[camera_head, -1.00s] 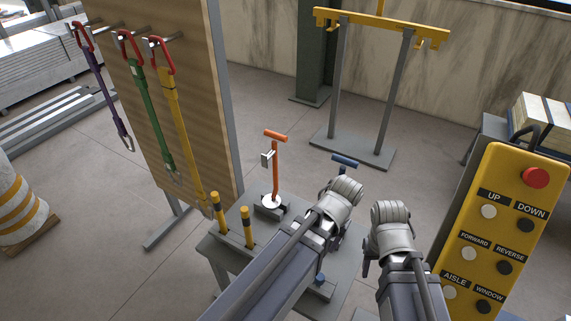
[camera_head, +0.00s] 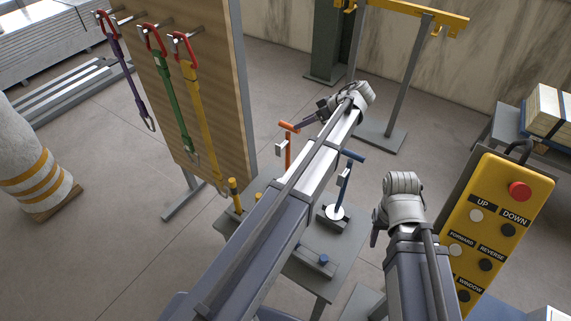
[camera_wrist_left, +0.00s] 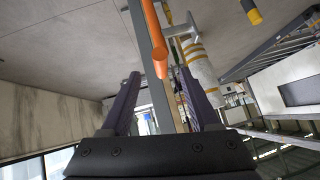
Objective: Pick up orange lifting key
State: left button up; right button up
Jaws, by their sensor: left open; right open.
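The orange lifting key (camera_head: 288,145) stands upright on the small grey table, with an orange crossbar on top and a white tag on its shaft. Its base is hidden behind my left arm. My left gripper (camera_head: 308,121) is open beside the orange crossbar. In the left wrist view, the crossbar (camera_wrist_left: 155,42) comes down from the top and its end lies between the spread fingertips (camera_wrist_left: 158,76); I cannot tell whether it touches them. My right gripper (camera_head: 376,230) is open, pointing down, right of the table and away from the key.
A blue key (camera_head: 345,185) stands on the table (camera_head: 332,245) right of my left arm. A board with hanging straps (camera_head: 195,105) is at left, a yellow button panel (camera_head: 502,205) at right, a yellow frame (camera_head: 420,17) behind.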

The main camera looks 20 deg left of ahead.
aim_at(292, 126)
pick_arm(q)
jog(key=shift+b+x, duration=0.6)
jog(key=shift+x, duration=0.5)
jog(key=shift+f, duration=0.1)
jog(key=b+x, duration=0.1)
jog(key=x, duration=0.1)
jog(key=b+x, duration=0.2)
jog(key=x, duration=0.1)
jog(key=shift+a, duration=0.3)
jog(key=shift+r, duration=0.25)
grip_shut()
